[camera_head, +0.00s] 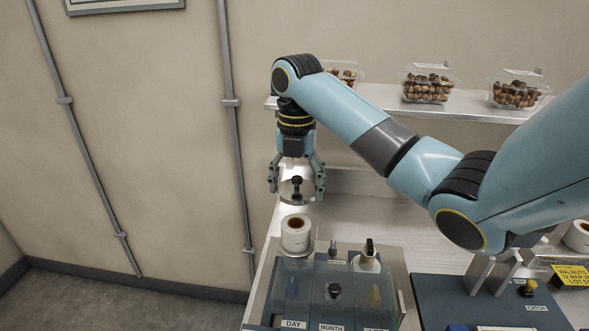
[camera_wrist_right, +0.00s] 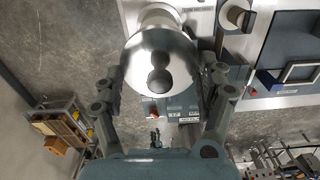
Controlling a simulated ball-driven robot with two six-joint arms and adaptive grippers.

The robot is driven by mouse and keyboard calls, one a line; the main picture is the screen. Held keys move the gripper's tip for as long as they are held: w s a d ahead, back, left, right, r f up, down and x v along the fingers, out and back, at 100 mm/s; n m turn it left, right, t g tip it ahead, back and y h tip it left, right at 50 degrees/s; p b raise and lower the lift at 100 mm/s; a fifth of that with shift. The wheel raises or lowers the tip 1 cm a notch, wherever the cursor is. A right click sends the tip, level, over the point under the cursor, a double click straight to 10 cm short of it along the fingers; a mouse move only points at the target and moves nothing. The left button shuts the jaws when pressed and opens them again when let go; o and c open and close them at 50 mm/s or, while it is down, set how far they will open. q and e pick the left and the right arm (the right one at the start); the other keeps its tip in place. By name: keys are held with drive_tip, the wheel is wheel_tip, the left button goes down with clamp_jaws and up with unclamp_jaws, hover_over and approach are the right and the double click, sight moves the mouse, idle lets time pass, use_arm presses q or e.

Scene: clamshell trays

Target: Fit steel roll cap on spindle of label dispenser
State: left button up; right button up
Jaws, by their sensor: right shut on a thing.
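My right gripper (camera_head: 297,193) is shut on the steel roll cap (camera_head: 290,194), a shiny disc with a black knob, in the head view. It holds the cap in the air a little above and behind a white label roll (camera_head: 295,240) with a brown core. The wrist view shows the cap (camera_wrist_right: 137,72) large between the two fingers, with its knob towards the camera. Part of the white roll (camera_wrist_right: 158,10) shows beyond the cap's edge. The cap is apart from the roll in the head view. I cannot make out the spindle. My left gripper is not in view.
A dispenser unit (camera_head: 315,292) with a clear cover and DAY and MONTH labels stands in front of the roll. A shelf (camera_head: 470,110) behind holds clamshells of nuts (camera_head: 428,87). A dark blue device (camera_head: 450,300) stands at right. Open floor lies at left.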

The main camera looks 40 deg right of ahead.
sight(296, 217)
drive_tip(key=shift+a+f, duration=0.2)
drive_tip(key=shift+f, duration=0.05)
drive_tip(key=shift+s+f, duration=0.1)
drive_tip(key=shift+f, duration=0.8)
wheel_tip(296, 217, down, 2)
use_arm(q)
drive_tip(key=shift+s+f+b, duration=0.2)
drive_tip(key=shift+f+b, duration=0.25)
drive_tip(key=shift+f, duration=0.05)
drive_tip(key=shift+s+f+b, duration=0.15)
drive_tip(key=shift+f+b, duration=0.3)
use_arm(e)
drive_tip(key=shift+f, duration=2.1)
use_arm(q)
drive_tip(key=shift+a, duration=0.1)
use_arm(e)
drive_tip(key=o, duration=1.2)
